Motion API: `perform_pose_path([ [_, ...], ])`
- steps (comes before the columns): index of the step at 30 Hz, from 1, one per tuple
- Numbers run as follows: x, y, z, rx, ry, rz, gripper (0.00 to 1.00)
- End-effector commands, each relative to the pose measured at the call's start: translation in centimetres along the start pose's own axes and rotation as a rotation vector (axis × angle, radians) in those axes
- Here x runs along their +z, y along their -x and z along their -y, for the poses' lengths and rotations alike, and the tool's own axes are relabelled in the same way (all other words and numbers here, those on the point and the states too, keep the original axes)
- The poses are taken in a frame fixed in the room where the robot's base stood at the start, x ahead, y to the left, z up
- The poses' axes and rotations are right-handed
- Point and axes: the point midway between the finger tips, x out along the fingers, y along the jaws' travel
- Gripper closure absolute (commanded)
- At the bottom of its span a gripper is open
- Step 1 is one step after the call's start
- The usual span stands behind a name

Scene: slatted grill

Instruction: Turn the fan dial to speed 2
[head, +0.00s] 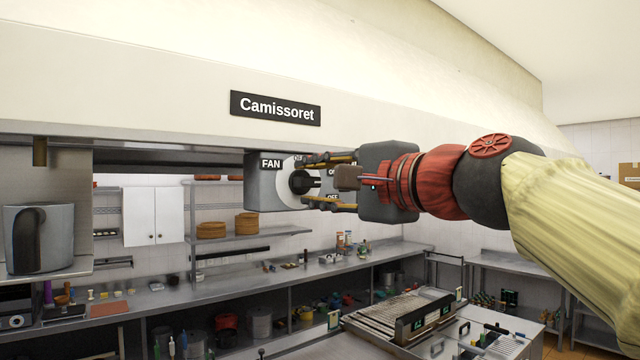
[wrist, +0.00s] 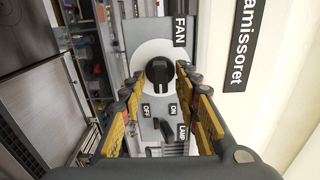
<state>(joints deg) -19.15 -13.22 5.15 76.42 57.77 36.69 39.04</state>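The fan dial (head: 300,183) is a black knob on a round white plate, on a grey box under the hood. The box bears a FAN label (head: 271,163). In the wrist view the dial (wrist: 160,73) is near the upper middle, its narrow grip bar running roughly up and down the picture. I cannot read any speed marks. My gripper (head: 308,181) is open in front of the dial, one finger above and one below it in the head view. In the wrist view my gripper's fingers (wrist: 163,88) stand left and right of the dial, with gaps showing.
A lamp switch (wrist: 167,130) with ON and OFF labels sits beside the dial on the same box. The hood (head: 170,95) with a Camissoret sign (head: 275,108) lies just above. A slatted grill (head: 395,320), shelves and a grey mug (head: 40,238) are lower down.

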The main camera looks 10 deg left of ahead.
Motion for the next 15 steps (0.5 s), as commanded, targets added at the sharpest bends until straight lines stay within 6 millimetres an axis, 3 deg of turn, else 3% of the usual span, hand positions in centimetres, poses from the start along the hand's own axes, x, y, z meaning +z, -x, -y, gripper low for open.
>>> perform_pose_path([
  [5,-0.1,1.1,0.1,-0.002,0.000,-0.002,0.68],
  [15,-0.1,7.7,0.1,-0.002,0.001,-0.005,0.68],
])
